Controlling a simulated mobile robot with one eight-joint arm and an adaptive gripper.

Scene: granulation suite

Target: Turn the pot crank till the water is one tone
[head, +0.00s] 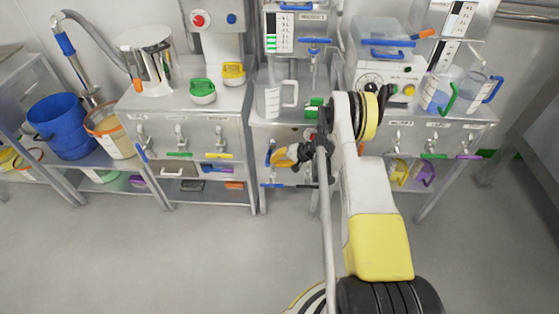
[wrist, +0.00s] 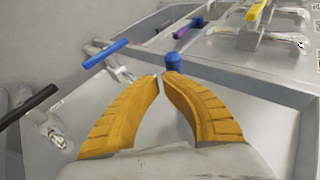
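My gripper (head: 276,157) is in front of the middle steel cabinet in the head view. Its yellow fingers (wrist: 161,78) come together at the tips in the wrist view, with only a narrow gap and nothing clearly held. A blue knob (wrist: 173,63) shows just past the right fingertip; I cannot tell whether they touch. A blue handle (head: 270,155) is by my gripper in the head view. A steel pot (head: 148,52) stands on the left counter with an orange grip (head: 138,85) at its side. I cannot tell which part is the pot crank. The pot's water is not visible.
A blue lever (wrist: 104,54) and a black lever (wrist: 28,107) stick out near my fingers. A clear jug (head: 271,98) stands above my gripper. A clear tank with a blue bar (head: 387,42) is at right. The grey floor (head: 200,260) is open.

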